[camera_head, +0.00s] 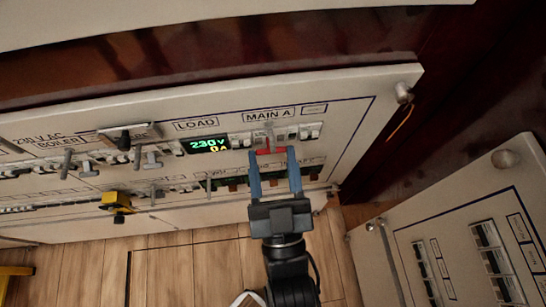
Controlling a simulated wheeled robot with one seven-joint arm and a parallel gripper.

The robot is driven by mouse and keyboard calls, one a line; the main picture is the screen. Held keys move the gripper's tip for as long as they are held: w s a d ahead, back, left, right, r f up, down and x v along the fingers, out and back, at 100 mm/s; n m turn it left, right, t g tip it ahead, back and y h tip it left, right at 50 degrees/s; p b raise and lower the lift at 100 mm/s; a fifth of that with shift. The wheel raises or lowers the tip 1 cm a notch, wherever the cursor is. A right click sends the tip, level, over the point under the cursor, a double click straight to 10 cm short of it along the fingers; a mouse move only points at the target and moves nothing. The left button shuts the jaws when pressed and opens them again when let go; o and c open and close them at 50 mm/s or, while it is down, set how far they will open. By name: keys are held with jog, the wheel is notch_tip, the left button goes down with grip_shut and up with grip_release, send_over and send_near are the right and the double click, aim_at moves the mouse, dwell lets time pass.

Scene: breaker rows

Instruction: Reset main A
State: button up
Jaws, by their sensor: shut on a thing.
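The MAIN A label (268,115) is on the upper right part of the pale breaker panel (345,100). Below it is a red switch handle (268,151) with a grey lever (268,131) above it. My gripper (272,153) reaches up to the panel from below, and its two blue-grey fingers are shut on the red handle, one on each side. The fingers partly hide the handle's ends and the row of breakers beneath it. A lit display (208,145) left of MAIN A reads 230V and 0A.
Several grey T-shaped levers, such as one (152,158), stick out to the left. A second panel (450,225) stands at lower right. Wooden floor (190,275) lies below.

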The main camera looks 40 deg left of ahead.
aim_at(274, 153)
notch_tip(274, 153, up, 5)
jog(key=g+h+p, duration=0.6)
jog(key=h+p, duration=0.1)
jog(key=p, duration=1.7)
jog(key=shift+d+r, duration=0.1)
jog(key=shift+d, duration=0.05)
jog(key=g+h+p, duration=0.1)
jog(key=p, duration=0.1)
jog(key=g+h+p, duration=0.1)
jog(key=p, duration=0.1)
jog(key=shift+w+a+r, duration=0.1)
jog(key=shift+a+r, duration=0.1)
jog(key=shift+r, duration=0.05)
jog(key=o, duration=1)
jog(key=shift+o, duration=0.2)
